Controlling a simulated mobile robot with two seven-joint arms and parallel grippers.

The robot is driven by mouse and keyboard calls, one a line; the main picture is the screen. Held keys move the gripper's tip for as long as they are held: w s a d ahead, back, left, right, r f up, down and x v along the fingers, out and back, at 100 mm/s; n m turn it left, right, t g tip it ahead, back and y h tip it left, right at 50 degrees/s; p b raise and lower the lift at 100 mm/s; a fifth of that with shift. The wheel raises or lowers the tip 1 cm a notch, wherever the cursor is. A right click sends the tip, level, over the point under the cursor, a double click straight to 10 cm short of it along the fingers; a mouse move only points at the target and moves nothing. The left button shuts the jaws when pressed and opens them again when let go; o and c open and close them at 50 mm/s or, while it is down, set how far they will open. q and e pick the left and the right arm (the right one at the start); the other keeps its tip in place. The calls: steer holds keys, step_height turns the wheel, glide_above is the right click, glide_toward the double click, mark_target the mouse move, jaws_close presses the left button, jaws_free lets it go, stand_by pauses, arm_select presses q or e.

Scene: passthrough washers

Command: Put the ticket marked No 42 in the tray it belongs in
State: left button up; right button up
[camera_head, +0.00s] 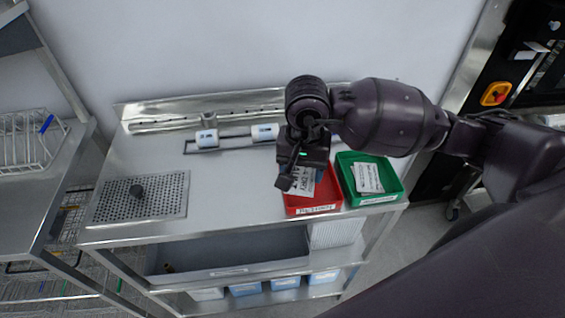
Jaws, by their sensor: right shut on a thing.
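My right gripper (285,182) is shut, pointing down over the left side of the red tray (312,210). A white ticket with dark print (303,188) shows beside its fingers, over the red tray. The gripper seems to hold a ticket, but the fingers hide the grip, and I cannot read No 42. The red tray has a white label on its front. The green tray (381,199) stands to its right, also labelled, with a printed white ticket (368,178) in it. My left gripper is out of view.
The steel table (235,190) is clear left of the red tray. Two white rolls (207,138) (265,133) sit on a rack at the back. A wire basket (30,140) stands far left.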

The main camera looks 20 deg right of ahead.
steer(key=d, duration=0.1)
steer(key=w+d, duration=0.2)
steer(key=shift+w+d+f, duration=0.2)
steer(key=shift+w+d, duration=0.05)
steer(key=shift+d, duration=0.15)
steer(key=shift+w+d+f+n, duration=0.15)
steer(key=shift+w+n, duration=0.1)
steer(key=shift+n, duration=0.45)
steer(key=shift+f+b, duration=1.05)
steer(key=shift+f, duration=1.35)
steer(key=o, duration=1)
steer(key=shift+c, duration=0.2)
steer(key=shift+r, duration=0.1)
